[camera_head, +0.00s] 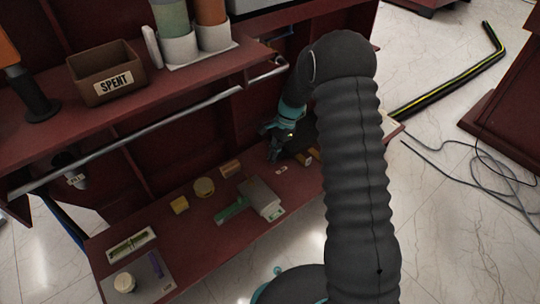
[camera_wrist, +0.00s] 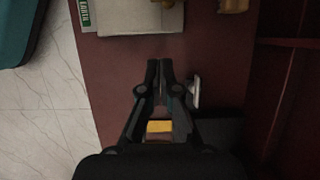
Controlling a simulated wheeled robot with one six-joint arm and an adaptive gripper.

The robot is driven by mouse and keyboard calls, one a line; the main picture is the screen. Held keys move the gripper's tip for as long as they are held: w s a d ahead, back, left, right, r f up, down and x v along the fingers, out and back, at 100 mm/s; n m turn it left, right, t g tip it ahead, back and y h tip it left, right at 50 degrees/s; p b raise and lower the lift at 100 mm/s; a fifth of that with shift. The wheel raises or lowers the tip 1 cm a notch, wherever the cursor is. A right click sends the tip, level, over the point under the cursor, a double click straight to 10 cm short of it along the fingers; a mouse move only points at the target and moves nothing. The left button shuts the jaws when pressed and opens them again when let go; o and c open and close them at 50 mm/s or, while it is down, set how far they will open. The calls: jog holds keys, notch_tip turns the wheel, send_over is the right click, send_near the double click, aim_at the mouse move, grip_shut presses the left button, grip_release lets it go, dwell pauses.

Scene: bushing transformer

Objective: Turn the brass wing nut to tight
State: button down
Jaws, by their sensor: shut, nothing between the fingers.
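I cannot make out the brass wing nut for sure in either view. My gripper (camera_head: 274,155) is low over the lower red shelf, left of my dark arm. In the wrist view my gripper (camera_wrist: 159,68) is shut and empty, its two fingers close together. A small pale piece (camera_wrist: 195,92) lies just right of the fingers in the wrist view, and it also shows in the head view (camera_head: 281,170). A yellow block (camera_wrist: 159,127) shows between the finger links. My arm hides part of the shelf in the head view.
The lower shelf (camera_head: 205,240) holds a grey box (camera_head: 262,198), a green-labelled item (camera_head: 232,209), a round tan tin (camera_head: 204,187) and small yellow blocks. A grey rail (camera_head: 140,130) runs under the upper shelf, which bears a SPENT bin (camera_head: 107,75). Cables (camera_head: 480,180) lie on the floor at right.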

aim_at(250, 180)
jog(key=b+x, duration=0.1)
jog(key=x, duration=0.7)
jog(key=shift+s+r, duration=0.1)
jog(key=shift+s+a+r, duration=0.1)
jog(key=shift+s+a, duration=0.2)
jog(key=shift+a, duration=0.25)
jog(key=shift+s+a+r, duration=0.1)
jog(key=shift+s+a, duration=0.25)
jog(key=shift+a, duration=0.15)
jog(key=shift+s+a, duration=0.35)
jog(key=shift+a, duration=0.15)
